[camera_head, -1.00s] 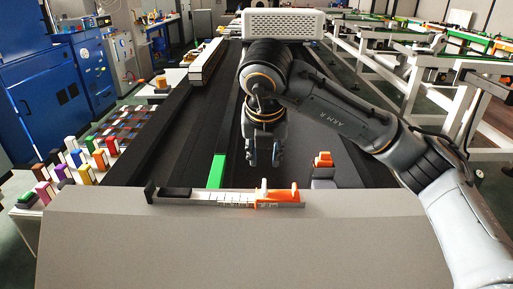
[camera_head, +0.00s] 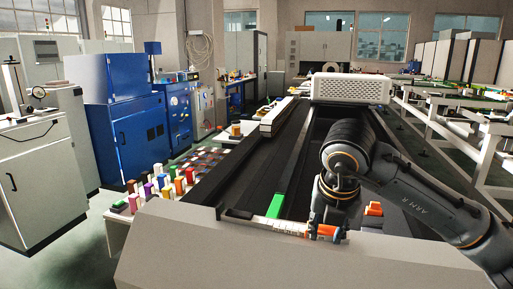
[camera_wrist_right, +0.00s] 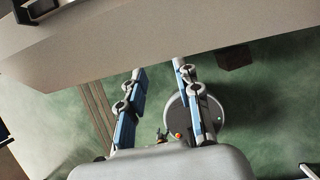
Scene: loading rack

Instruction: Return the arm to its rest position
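My right arm (camera_head: 345,160) comes in from the right in the head view. It bends over the dark bed of the rack, with its lower part pointing down. My right gripper (camera_head: 324,222) hangs near the front edge and is partly hidden there. In the right wrist view the two blue-grey fingers of the right gripper (camera_wrist_right: 158,70) stand apart with nothing between them. Green floor and a beige panel show beyond the fingers. My left arm and gripper are not in view.
A ruler-like fixture (camera_head: 280,226) with orange parts lies along the front edge, close to the right gripper. A green block (camera_head: 275,206) and an orange piece (camera_head: 374,208) are nearby. Many coloured blocks (camera_head: 185,178) stand at the left. A white perforated box (camera_head: 350,88) is at the far end.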

